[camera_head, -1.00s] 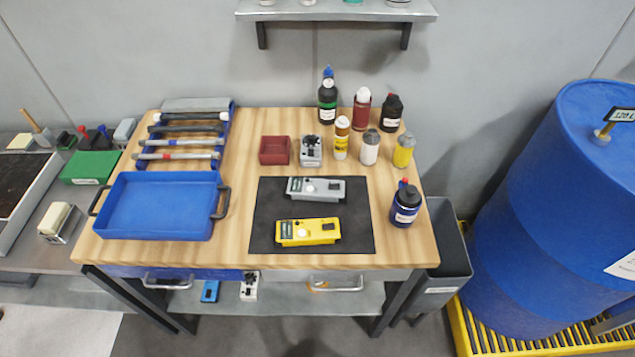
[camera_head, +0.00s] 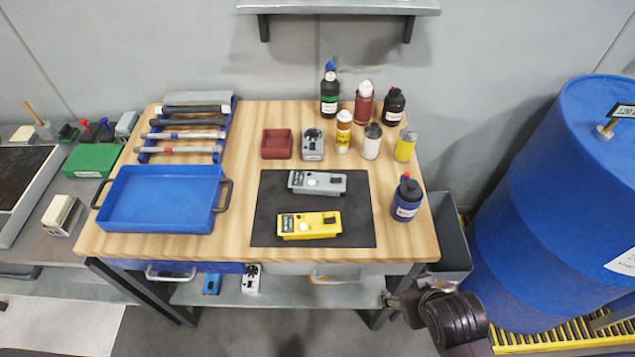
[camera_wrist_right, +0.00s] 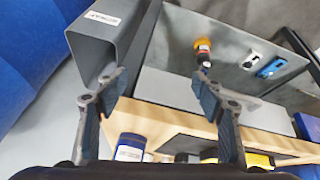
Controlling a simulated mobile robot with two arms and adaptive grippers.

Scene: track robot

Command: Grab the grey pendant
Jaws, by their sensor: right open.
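The grey pendant (camera_head: 317,182) lies flat on a dark mat (camera_head: 268,215) on the wooden workbench (camera_head: 240,247), behind a yellow pendant (camera_head: 309,225) of similar shape. My right gripper (camera_head: 393,300) is low at the bench's front right corner, below the top and well away from the grey pendant. In the right wrist view its fingers (camera_wrist_right: 175,88) are spread with nothing between them. The yellow pendant is partly seen at the bottom of that view; I cannot clearly make out the grey one there. My left gripper is not in view.
A blue bottle (camera_head: 407,199) stands right of the mat, with several bottles behind it. A blue tray (camera_head: 160,200) is at the left. A grey bin (camera_head: 452,245) and a blue barrel (camera_head: 550,200) stand right of the bench.

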